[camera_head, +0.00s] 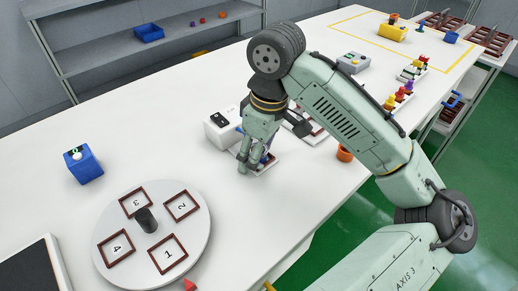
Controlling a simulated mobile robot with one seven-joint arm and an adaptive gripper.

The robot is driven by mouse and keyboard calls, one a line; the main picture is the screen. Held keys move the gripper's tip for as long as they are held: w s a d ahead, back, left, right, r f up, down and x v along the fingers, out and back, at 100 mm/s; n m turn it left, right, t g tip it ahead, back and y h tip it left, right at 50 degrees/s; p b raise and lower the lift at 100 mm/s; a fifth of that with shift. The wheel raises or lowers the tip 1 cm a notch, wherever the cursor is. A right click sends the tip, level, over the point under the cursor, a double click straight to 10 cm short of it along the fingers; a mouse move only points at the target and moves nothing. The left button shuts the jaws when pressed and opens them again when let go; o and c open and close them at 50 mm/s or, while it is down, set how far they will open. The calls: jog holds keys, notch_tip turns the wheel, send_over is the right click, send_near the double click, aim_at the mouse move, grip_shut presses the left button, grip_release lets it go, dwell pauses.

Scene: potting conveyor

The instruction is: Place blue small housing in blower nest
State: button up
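My gripper (252,158) points down at a small white plate (266,170) beside a white device with a dark top (221,128), which may be the blower with its nest. A small blue part (265,158), probably the housing, shows behind and beside my fingers, low over the plate. My fingers and wrist hide much of it. I cannot tell whether the fingers grip it or whether it touches the plate.
A white turntable (190,240) with numbered brown frames stands at the front left. A blue box with a white and green top (83,163) is behind it. An orange cup (345,153) and racks of coloured parts (400,97) lie right of my gripper.

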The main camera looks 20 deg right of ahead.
aim_at(266, 153)
jog(key=shift+o, duration=1.4)
jog(key=shift+r, duration=0.1)
jog(key=shift+r, duration=0.15)
notch_tip(266, 153, up, 12)
jog(key=s+d, duration=0.1)
